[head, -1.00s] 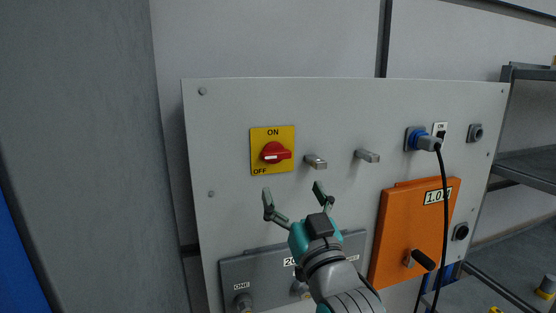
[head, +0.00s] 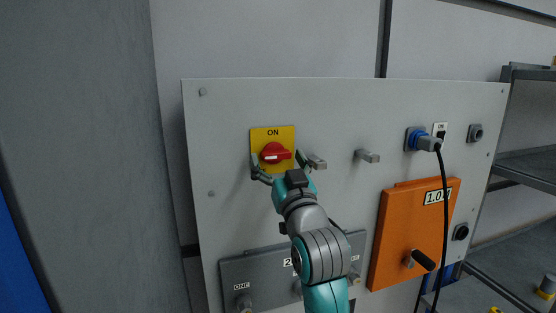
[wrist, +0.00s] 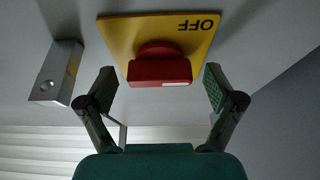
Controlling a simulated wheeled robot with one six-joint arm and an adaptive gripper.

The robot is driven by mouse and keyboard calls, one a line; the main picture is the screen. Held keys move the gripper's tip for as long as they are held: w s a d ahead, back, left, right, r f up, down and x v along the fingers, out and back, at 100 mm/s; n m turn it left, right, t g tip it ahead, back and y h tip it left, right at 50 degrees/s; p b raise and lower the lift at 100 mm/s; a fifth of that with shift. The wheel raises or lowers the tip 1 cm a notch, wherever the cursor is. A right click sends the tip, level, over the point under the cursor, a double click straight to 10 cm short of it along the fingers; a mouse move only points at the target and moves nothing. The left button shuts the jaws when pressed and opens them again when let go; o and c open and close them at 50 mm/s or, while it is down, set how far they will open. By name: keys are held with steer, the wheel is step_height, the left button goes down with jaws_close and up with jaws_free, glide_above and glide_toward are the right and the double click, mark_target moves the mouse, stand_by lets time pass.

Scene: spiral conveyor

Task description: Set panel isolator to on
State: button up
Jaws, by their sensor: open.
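The panel isolator is a red rotary knob (head: 274,154) on a yellow plate (head: 273,132) at the upper left of the grey panel. ON is printed at the plate's top; my gripper covers the lower part in the head view. The knob's handle lies level, with its white mark facing left. In the wrist view the red knob (wrist: 159,68) is upside down, with OFF on the yellow plate (wrist: 185,28). My gripper (head: 279,163) is open, with one finger on each side of the knob. In the wrist view my fingertips (wrist: 159,86) appear apart from it.
Two grey pegs stick out right of the plate; the nearer peg (head: 317,162) is close to my right finger.

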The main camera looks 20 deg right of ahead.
steer(key=c, duration=1.1)
steer(key=shift+c, duration=0.2)
steer(key=shift+a+m, duration=0.1)
steer(key=shift+m, duration=0.3)
steer(key=m+h, duration=0.1)
steer(key=m, duration=0.1)
steer(key=m+h, duration=0.2)
steer(key=m, duration=0.1)
steer(key=shift+a, duration=0.1)
steer(key=m+g+h, duration=0.1)
steer(key=m, duration=0.2)
steer(key=m+g+h, duration=0.1)
steer(key=m, duration=0.2)
steer(key=shift+r+m+h, duration=0.15)
steer(key=shift+m+h, duration=0.15)
steer(key=shift+h, duration=0.1)
steer(key=m+g, duration=0.1)
steer(key=m, duration=0.1)
steer(key=m+g+h, duration=0.1)
steer(key=m, duration=0.2)
steer(key=m+g, duration=0.1)
steer(key=m, duration=0.4)
steer(key=shift+r+g, duration=0.1)
steer(key=shift+g, duration=0.3)
